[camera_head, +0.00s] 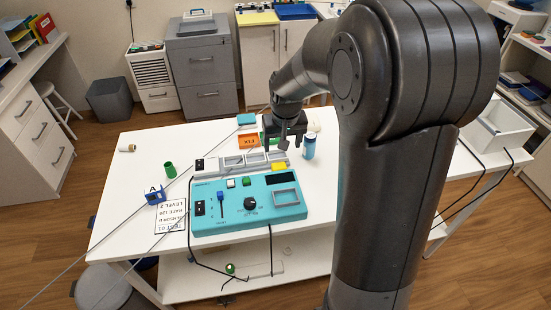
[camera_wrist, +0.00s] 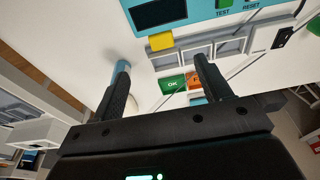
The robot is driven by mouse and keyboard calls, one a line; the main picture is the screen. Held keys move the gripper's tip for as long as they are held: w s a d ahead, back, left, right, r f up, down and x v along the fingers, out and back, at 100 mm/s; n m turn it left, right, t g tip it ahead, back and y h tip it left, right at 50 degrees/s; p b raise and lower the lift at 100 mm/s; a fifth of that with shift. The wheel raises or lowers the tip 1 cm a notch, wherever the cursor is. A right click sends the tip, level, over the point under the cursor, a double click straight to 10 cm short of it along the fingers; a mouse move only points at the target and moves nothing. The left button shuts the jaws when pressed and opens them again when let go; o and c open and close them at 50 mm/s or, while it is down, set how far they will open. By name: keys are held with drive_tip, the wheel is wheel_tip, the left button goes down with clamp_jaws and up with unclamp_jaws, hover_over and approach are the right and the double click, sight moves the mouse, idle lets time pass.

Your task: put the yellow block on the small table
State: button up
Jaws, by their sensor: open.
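The yellow block (camera_head: 279,166) is at the back edge of the teal control panel (camera_head: 262,211), by the right end of a grey compartment row (camera_head: 240,163). In the wrist view the yellow block (camera_wrist: 161,42) shows beyond and between my fingertips, apart from them. My gripper (camera_head: 284,143) is above the white table, behind the panel; its two fingers (camera_wrist: 161,63) are spread with nothing between them. The white table (camera_head: 130,178) bears the panel and has a lower shelf. I cannot tell which surface is the small table.
A blue-and-white bottle (camera_head: 309,146) stands right of my gripper. An orange card (camera_head: 248,141), a green cylinder (camera_head: 170,170) and a blue holder (camera_head: 155,196) are on the table. Cables run across it. My arm hides much of its right side. The table's back left is mostly clear.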

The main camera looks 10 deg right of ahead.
approach(279, 165)
drive_tip(key=f, duration=0.3)
drive_tip(key=w+f, duration=0.1)
drive_tip(key=f, duration=0.6)
drive_tip(key=shift+w, duration=0.35)
drive_tip(key=c, duration=1.1)
